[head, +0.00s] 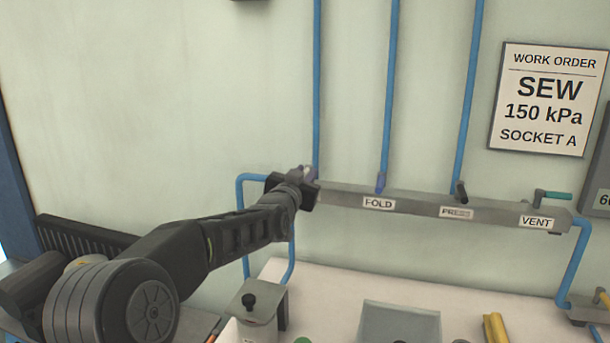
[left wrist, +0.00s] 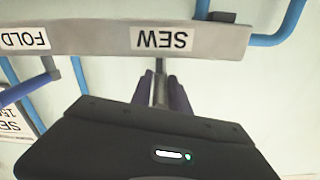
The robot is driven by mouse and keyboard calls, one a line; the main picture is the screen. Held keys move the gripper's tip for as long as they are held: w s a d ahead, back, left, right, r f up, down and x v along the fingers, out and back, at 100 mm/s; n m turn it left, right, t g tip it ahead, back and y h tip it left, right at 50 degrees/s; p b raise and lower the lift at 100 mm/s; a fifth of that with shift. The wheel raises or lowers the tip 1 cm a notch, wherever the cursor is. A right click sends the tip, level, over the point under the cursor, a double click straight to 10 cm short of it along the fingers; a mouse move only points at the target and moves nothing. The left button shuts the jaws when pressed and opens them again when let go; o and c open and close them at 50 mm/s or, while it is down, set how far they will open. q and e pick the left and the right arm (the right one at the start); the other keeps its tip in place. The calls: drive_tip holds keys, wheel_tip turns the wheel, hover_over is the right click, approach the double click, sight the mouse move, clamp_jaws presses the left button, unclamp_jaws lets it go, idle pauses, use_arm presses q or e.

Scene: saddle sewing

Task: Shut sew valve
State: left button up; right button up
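In the left wrist view, which is upside down, the label SEW (left wrist: 165,39) sits on the grey manifold (left wrist: 95,36). A grey stem (left wrist: 159,88) at the SEW place stands between the two dark purple fingers of my left gripper (left wrist: 160,95). The fingers lie close on either side of it; whether they press on it is not clear. In the head view my left gripper (head: 308,180) is at the left end of the manifold (head: 415,202) and hides the SEW label and most of that valve. My right gripper is not in view.
FOLD (head: 380,183), PRESS (head: 459,191) and VENT (head: 553,196) valves line the manifold to the right. Blue pipes (head: 390,80) run up the wall. A work order sign (head: 547,99) reads SEW 150 kPa, Socket A. A grey canister (head: 253,308) stands on the bench below.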

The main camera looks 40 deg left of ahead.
use_arm(q)
clamp_jaws()
idle(0.8)
